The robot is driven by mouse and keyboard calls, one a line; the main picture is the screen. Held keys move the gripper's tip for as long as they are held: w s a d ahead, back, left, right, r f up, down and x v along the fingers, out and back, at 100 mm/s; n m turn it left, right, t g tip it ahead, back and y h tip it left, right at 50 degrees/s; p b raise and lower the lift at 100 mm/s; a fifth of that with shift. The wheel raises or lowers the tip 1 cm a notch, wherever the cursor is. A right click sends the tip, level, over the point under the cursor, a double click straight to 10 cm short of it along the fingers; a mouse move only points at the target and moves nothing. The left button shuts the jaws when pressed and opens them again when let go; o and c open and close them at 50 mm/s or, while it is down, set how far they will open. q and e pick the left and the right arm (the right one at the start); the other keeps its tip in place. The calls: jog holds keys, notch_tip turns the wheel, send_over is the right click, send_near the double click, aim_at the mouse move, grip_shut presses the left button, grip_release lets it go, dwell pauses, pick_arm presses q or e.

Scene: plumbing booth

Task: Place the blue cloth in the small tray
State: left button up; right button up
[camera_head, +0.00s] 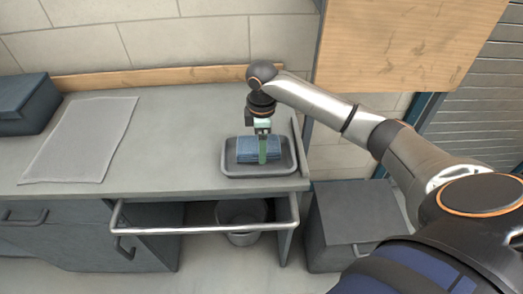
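The blue cloth (246,150) is a folded bundle within the outline of the small grey tray (258,171), towards its left and middle. The tray sits at the right end of the grey counter. My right gripper (263,158) comes down from above, with its greenish fingers in front of the cloth. The fingers overlap the cloth in the picture. I cannot tell whether they grip it, or whether the cloth rests fully on the tray floor. My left gripper is not in view.
A light grey mat (82,139) lies flat on the left of the counter, beside a dark box (24,104). The counter (175,130) between mat and tray is clear. A metal rail (200,229) runs along the front. A bucket (241,214) stands below, and a grey cabinet (345,214) is at right.

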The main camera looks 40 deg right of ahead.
jog(key=shift+f, duration=1.45)
jog(key=shift+f, duration=0.15)
jog(key=o, duration=1.1)
jog(key=shift+c, duration=0.2)
notch_tip(320, 180, up, 12)
jog(key=shift+r, duration=0.2)
